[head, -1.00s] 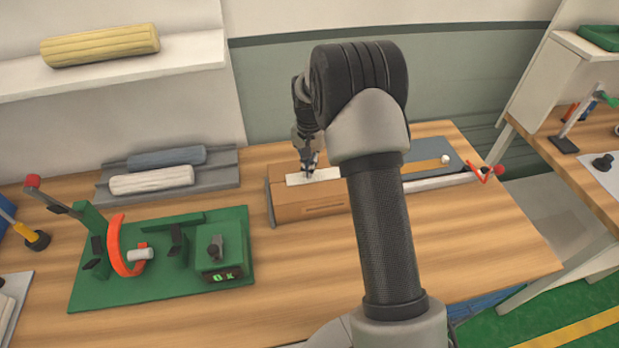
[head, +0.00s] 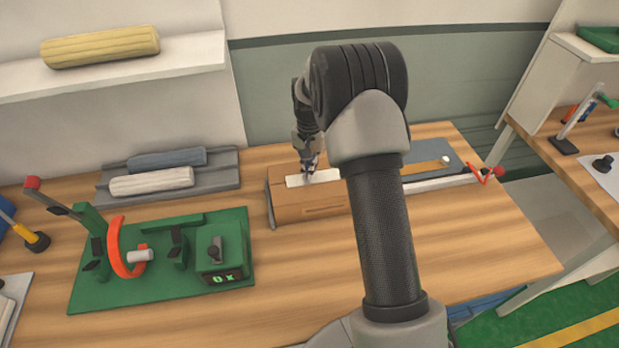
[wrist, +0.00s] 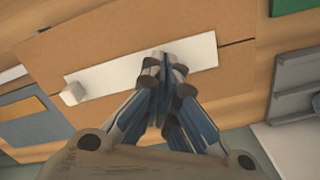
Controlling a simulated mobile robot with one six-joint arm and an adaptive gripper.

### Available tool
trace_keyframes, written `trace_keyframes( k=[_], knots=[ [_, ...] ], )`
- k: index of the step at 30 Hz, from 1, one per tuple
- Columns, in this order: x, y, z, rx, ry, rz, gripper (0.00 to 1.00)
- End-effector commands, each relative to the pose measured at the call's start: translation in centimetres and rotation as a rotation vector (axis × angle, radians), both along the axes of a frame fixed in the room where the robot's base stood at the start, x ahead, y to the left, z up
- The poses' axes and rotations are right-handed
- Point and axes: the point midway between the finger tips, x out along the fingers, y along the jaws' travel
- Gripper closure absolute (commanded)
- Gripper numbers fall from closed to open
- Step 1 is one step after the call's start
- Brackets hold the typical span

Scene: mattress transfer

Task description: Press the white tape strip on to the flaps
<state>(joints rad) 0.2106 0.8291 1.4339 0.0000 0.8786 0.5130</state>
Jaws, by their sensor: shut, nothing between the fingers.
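The white tape strip (head: 296,181) lies along the seam between the flaps on top of the brown cardboard box (head: 308,207). In the wrist view the strip (wrist: 115,66) runs lengthwise across the flaps (wrist: 100,38), with a small pale block (wrist: 72,93) at its left end. My gripper (head: 309,171) is shut and empty, pointing down at the strip. In the wrist view its fingertips (wrist: 164,62) are over the strip, right of its middle; whether they touch it is hard to tell. My arm hides the box's right part in the head view.
A green fixture board (head: 150,290) stands at the front left. A grey tray (head: 222,170) with two rolls sits behind it. A grey plate (head: 428,152) and a white rail (head: 440,183) lie right of the box. The table's front middle is clear.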

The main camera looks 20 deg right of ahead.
Motion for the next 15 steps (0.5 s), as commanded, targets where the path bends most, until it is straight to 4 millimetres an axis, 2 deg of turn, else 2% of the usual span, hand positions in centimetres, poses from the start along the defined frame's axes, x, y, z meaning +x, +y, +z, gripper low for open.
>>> trace_keyframes(
  k=[15],
  knots=[
    [0.0,0.0,-0.61,0.0,0.0,0.0,1.0]
  ],
)
